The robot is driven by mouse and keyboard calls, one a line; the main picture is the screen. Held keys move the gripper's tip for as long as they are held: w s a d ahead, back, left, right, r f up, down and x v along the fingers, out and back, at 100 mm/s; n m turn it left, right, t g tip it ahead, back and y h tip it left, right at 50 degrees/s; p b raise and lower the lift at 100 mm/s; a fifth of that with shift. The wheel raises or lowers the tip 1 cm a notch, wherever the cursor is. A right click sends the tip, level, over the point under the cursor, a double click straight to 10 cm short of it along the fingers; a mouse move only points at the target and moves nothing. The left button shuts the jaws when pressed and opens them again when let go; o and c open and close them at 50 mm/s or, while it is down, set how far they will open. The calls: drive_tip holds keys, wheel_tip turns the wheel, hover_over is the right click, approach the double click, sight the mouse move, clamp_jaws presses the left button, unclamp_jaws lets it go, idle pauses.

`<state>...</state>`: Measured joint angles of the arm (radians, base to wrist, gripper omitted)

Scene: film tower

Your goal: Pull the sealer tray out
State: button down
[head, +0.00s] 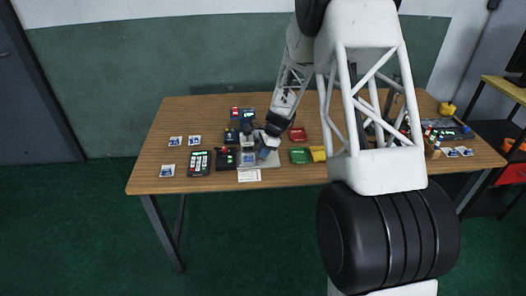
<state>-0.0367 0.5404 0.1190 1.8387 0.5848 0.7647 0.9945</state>
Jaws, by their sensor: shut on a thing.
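My gripper (264,152) reaches down from the arm to the front middle of the wooden table. It is shut on a small part at the grey sealer (247,160), which looks to be its tray. The fingertips and the held part are tiny and partly covered by the gripper body, so the exact grip and how far out the tray stands cannot be told. A white card (249,175) lies just in front of the sealer.
A black device with a red knob (226,157) and a keypad (200,163) stand left of the sealer. Red (297,134) and green (300,156) trays lie to the right. Small white-blue packets (168,170) lie at the left. The table's front edge is close and clear.

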drive_tip(key=shift+d, duration=4)
drive_tip(key=c, duration=1)
unclamp_jaws()
drive_tip(key=shift+r, duration=0.1)
drive_tip(key=v, duration=0.7)
drive_tip(key=shift+w+d+r, duration=0.1)
drive_tip(key=shift+d+r, duration=0.1)
drive_tip(key=shift+r, duration=0.1)
